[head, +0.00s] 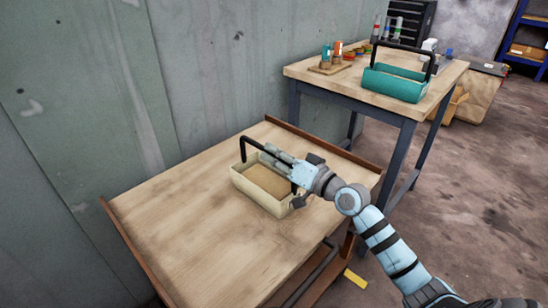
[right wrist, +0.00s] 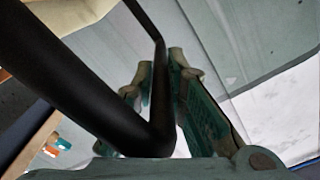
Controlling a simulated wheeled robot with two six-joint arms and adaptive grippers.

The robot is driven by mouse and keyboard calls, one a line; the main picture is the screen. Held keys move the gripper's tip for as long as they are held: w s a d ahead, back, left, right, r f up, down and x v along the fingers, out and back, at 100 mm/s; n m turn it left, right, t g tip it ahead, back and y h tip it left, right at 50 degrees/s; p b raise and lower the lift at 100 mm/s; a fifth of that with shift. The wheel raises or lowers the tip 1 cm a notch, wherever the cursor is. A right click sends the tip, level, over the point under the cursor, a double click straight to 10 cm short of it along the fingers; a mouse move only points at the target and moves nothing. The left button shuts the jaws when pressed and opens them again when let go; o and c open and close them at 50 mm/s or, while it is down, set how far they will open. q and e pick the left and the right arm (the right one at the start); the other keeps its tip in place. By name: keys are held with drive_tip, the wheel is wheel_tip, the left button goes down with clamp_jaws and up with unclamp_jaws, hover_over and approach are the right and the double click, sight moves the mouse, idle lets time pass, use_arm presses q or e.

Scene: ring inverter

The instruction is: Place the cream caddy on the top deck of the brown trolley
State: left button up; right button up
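The cream caddy (head: 265,200), an open box with a black handle (head: 256,146), appears to rest level on the top deck of the brown trolley (head: 190,225), towards its far right part. My right gripper (head: 277,158) reaches in from the right at the handle and hides part of it. In the right wrist view, the handle (right wrist: 162,115) runs between the closely set fingers of my right gripper (right wrist: 160,62), which look shut on it. Exact finger contact is hard to see. My left gripper is not in view.
A workbench (head: 350,88) behind the trolley holds a teal caddy (head: 395,86) and several small items. A grey wall (head: 100,90) borders the trolley's left side. The deck's left and front areas are clear. A raised brown rim (head: 330,148) edges the deck.

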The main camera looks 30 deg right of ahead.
drive_tip(key=o, duration=0.3)
drive_tip(key=shift+r, duration=0.1)
drive_tip(key=shift+s+d, duration=0.1)
drive_tip(key=shift+s, duration=0.15)
use_arm(q)
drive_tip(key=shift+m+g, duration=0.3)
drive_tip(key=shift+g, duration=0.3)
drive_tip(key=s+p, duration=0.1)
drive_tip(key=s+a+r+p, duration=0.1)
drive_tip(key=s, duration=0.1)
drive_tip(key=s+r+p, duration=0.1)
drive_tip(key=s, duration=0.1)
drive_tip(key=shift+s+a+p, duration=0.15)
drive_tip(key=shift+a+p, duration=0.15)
drive_tip(key=shift+p, duration=0.05)
use_arm(e)
drive_tip(key=v, duration=1.1)
drive_tip(key=shift+s, duration=0.25)
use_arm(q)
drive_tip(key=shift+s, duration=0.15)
